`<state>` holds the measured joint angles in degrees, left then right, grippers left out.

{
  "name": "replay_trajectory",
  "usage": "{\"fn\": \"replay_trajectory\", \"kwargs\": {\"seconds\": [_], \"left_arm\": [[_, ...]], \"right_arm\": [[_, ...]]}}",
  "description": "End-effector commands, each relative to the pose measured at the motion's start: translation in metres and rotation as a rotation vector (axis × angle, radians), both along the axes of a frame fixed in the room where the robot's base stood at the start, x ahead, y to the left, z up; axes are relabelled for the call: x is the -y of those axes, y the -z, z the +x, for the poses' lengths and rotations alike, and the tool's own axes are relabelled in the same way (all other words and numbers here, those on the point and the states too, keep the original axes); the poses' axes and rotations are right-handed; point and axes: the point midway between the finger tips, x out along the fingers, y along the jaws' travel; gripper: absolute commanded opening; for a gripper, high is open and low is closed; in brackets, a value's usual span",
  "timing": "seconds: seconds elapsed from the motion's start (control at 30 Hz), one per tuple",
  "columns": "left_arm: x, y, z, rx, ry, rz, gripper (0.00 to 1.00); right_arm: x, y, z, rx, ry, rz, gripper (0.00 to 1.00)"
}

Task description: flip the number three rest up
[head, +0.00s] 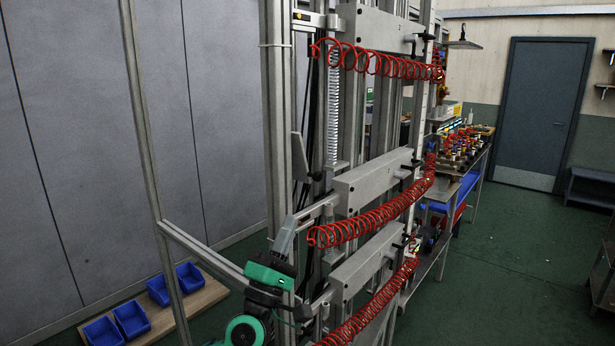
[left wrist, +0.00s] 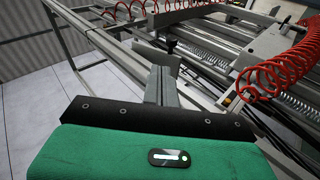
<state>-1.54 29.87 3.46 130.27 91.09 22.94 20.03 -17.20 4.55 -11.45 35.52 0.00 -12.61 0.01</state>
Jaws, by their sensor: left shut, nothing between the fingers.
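My left gripper (head: 290,224) is shut and empty, pointing up beside the lower left of the grey metal frame (head: 272,100). In the left wrist view, its closed fingers (left wrist: 164,68) point toward a grey rail with a small dark knob (left wrist: 171,46); contact cannot be told. A grey bar (head: 318,210) slants just right of the fingertips in the head view. A grey flap (head: 298,157) stands nearly upright above it, and a bar with a yellow mark (head: 308,18) sits near the top. No number is readable, so I cannot tell which is the number three rest. My right gripper is out of view.
Red coiled hoses (head: 372,215) hang in front of grey blocks (head: 375,182) on the frame. Blue bins (head: 131,318) sit on a wooden board at lower left. A cluttered bench (head: 470,180) stands behind. Green floor (head: 500,260) is open at right.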

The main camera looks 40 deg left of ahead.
Motion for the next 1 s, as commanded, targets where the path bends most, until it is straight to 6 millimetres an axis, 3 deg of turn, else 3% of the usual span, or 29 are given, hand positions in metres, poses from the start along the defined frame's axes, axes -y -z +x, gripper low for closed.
{"fn": "replay_trajectory", "kwargs": {"seconds": [0.03, 0.13, 0.4, 1.0], "left_arm": [[0.001, -0.009, -0.009, -0.024, 0.008, -0.006, 0.0], [0.002, -0.013, -0.023, -0.083, 0.016, -0.032, 0.0], [0.01, -0.009, -0.045, -0.27, 0.034, -0.075, 0.0], [0.014, -0.002, -0.051, -0.349, 0.039, -0.087, 0.0]], "right_arm": [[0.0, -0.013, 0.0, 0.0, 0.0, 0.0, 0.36], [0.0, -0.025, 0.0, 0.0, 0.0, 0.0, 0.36], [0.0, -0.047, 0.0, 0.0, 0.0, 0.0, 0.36], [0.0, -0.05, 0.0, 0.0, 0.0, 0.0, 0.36]]}}
